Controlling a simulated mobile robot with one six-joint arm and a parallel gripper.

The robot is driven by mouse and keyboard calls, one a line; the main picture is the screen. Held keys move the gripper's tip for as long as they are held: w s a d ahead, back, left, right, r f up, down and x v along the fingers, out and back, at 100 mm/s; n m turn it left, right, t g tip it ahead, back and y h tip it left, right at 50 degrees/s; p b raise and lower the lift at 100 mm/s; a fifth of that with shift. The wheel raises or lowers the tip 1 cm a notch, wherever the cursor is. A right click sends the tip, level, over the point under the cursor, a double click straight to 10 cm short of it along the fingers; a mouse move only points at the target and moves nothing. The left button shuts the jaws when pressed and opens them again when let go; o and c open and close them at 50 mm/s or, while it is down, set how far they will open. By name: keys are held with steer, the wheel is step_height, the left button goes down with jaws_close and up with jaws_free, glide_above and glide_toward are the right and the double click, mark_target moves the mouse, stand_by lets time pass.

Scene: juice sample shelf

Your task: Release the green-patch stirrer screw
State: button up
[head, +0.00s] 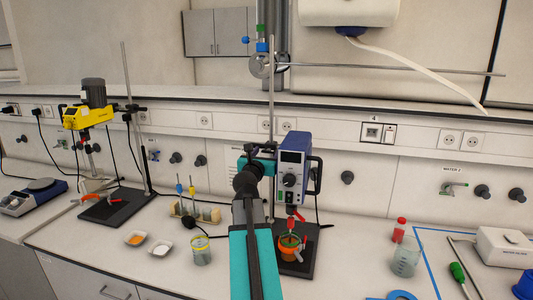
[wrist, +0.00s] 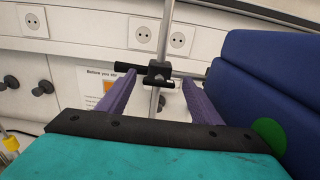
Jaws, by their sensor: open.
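The blue stirrer (wrist: 258,80) fills the right side of the wrist view, with a round green patch (wrist: 268,135) on it. In the head view, the stirrer (head: 293,168) hangs over an orange beaker (head: 289,248). A black clamp (wrist: 157,73) sits on the upright rod behind it, with a dark bar or knob out to its left. I cannot tell which part is the screw. My gripper (wrist: 158,78) is open, its two purple fingers reaching towards the clamp, one on each side of it in the picture. Contact cannot be told. The fingers are hard to see in the head view.
A yellow stirrer (head: 84,117) stands on another stand at the left. A yellow-rimmed beaker (head: 201,252), small dishes (head: 136,239) and a vial rack (head: 197,213) lie left of my arm. A clear beaker (head: 406,260) and a red-capped bottle (head: 399,231) stand at the right.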

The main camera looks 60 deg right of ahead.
steer(key=shift+d, duration=0.1)
steer(key=c, duration=0.9)
steer(key=shift+a, duration=0.25)
steer(key=shift+c, duration=0.8)
steer(key=shift+d+f, duration=0.1)
steer(key=shift+d, duration=0.15)
